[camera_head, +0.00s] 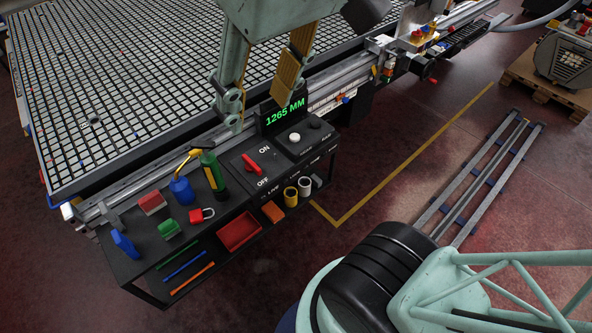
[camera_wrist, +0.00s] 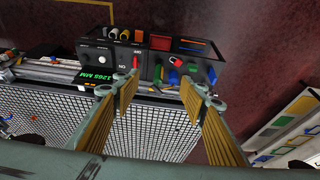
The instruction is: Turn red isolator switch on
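The red isolator switch (camera_head: 253,163) sits on a dark panel on the bench, between an ON label above and an OFF label below. Its handle lies diagonally, and I cannot tell for sure which label it is set to. In the wrist view the red switch (camera_wrist: 136,62) shows near the left finger's tip, farther from the camera. My gripper (camera_head: 260,110) is open and empty, with its ribbed fingers spread wide above the rail behind the panel. In the wrist view my gripper (camera_wrist: 158,88) has nothing between its fingers.
A display (camera_head: 284,116) reading 1265 MM stands behind the panel. A dark green cylinder (camera_head: 213,172), a blue bottle (camera_head: 181,189) and a red padlock (camera_head: 201,215) stand left of the switch. The grid table (camera_head: 125,75) lies behind the bench.

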